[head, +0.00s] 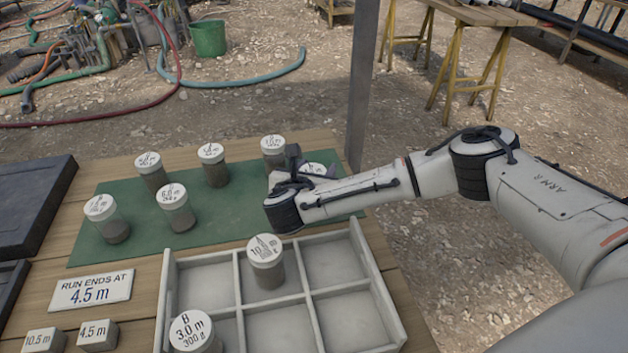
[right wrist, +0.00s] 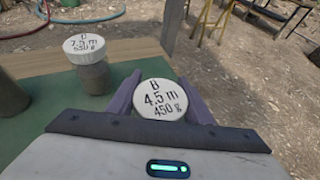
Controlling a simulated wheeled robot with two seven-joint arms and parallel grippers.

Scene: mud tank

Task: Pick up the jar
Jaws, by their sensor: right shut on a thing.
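My right gripper (head: 306,164) is at the right part of the green mat (head: 238,222). It is shut on a jar with a white lid, and the lid (right wrist: 162,98) reads "B 4.5 m 450 g" in the right wrist view. In the head view only part of this lid (head: 315,170) shows, and my gripper hides the jar's body. I cannot tell whether the jar touches the mat. Another jar (right wrist: 90,70), reading "B 7.5 m 650 g", stands close by, apart from the fingers. My left gripper is not in view.
Several other lidded jars (head: 176,208) stand on the mat. A grey divided tray (head: 386,300) in front holds a jar (head: 266,262) in its back middle compartment and one (head: 194,333) at front left. A sign (head: 90,291) reads "RUN ENDS AT 4.5 m". A post (head: 362,85) rises behind the table.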

